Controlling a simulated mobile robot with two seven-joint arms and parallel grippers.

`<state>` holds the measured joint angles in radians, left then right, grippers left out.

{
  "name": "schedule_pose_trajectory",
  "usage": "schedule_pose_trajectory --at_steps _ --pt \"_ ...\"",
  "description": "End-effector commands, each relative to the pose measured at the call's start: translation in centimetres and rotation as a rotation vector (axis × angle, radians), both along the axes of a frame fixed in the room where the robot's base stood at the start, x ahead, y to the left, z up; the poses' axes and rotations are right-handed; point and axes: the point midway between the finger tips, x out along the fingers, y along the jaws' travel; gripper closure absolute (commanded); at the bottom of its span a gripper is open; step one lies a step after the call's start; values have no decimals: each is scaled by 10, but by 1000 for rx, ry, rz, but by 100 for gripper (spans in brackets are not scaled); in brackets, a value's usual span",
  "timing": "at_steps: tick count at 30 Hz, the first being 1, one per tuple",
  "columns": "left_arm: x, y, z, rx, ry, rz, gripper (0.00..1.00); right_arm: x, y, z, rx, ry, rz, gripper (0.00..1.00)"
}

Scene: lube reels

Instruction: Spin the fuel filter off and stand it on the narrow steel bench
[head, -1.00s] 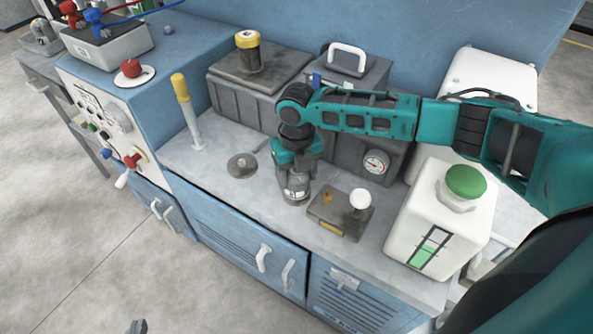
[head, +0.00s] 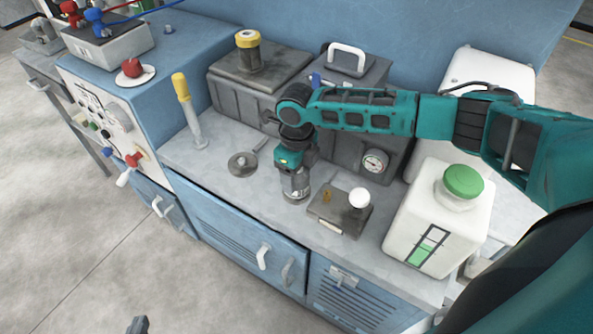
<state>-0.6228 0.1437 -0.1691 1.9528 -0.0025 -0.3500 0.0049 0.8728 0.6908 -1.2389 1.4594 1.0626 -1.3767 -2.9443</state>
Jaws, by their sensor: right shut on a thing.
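The fuel filter (head: 295,188) looks to be the grey metallic cylinder with a pale label, upright at the worktop's front middle. My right gripper (head: 294,172) points down from above and is shut on its upper part, hiding the top. I cannot tell whether the filter is still threaded on a mount. The narrow steel bench (head: 38,62) seems to be the grey stand at the far left, beyond the blue cabinet. Only a dark tip of my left gripper (head: 138,325) shows at the bottom edge, over the floor; its jaws cannot be made out.
A flat block with a white knob (head: 359,198) and a white jug with a green cap (head: 463,182) stand right of the filter. A grey disc (head: 243,164) and a yellow-handled lever (head: 188,110) are to its left. Grey boxes (head: 240,92) stand behind.

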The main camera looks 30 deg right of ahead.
Motion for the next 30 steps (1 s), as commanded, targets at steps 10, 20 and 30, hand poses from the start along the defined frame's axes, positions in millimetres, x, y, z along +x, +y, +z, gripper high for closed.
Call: schedule_pose_trajectory --at_steps 10,20,30 --pt "0 0 0 0 0 0 100 -1 -1 -2 -2 2 5 26" --pt "0 0 0 0 0 0 100 0 0 -1 -1 0 4 8" --pt "1 5 2 7 -8 6 100 1 0 23 1 -4 6 8"
